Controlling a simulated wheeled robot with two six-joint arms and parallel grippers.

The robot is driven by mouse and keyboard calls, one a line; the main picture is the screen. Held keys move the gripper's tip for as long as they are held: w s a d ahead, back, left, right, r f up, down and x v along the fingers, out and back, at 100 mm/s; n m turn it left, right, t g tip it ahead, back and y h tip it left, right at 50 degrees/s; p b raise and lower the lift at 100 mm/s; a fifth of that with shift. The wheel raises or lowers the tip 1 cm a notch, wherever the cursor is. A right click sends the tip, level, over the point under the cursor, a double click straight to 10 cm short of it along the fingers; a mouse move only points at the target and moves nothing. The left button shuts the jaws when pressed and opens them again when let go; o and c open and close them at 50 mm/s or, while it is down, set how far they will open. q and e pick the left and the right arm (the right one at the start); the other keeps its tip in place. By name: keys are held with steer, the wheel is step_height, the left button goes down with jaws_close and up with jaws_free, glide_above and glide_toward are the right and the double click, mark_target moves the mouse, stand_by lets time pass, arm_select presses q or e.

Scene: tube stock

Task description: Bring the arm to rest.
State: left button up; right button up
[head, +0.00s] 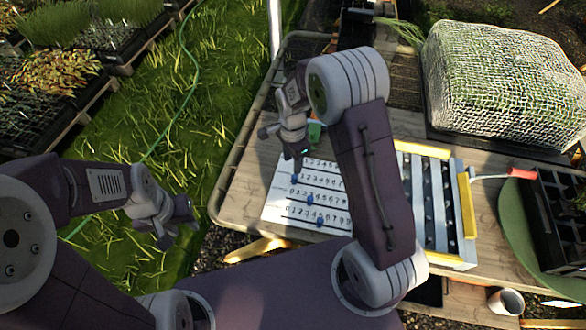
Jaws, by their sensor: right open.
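My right gripper (284,146) hangs at the end of my raised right arm, above the upper left part of a white number sheet (277,205) on the wooden table (232,185). It is open, and I see nothing between its fingers. My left gripper (178,232) is over the grass, left of the table and apart from it. It is small and dark in the view, so I cannot tell how its fingers stand. A green piece (315,132) lies near the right gripper, partly hidden by my arm.
Blue pegs (309,199) sit on the number sheet. A striped rack (430,215) with yellow ends stands right of my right arm. A netted bale (505,85), a black tray (560,215) and a mug (506,301) are farther right.

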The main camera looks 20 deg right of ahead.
steer(key=shift+r, duration=0.9)
step_height(320, 180, up, 6)
steer(key=s+d+t, duration=0.1)
steer(key=s+d, duration=0.1)
steer(key=s+d+f+n, duration=0.1)
steer(key=s+d+n, duration=0.1)
steer(key=s+n, duration=1.1)
steer(key=shift+s+f+n, duration=0.25)
steer(key=shift+f+n, duration=0.05)
steer(key=shift+n, duration=0.5)
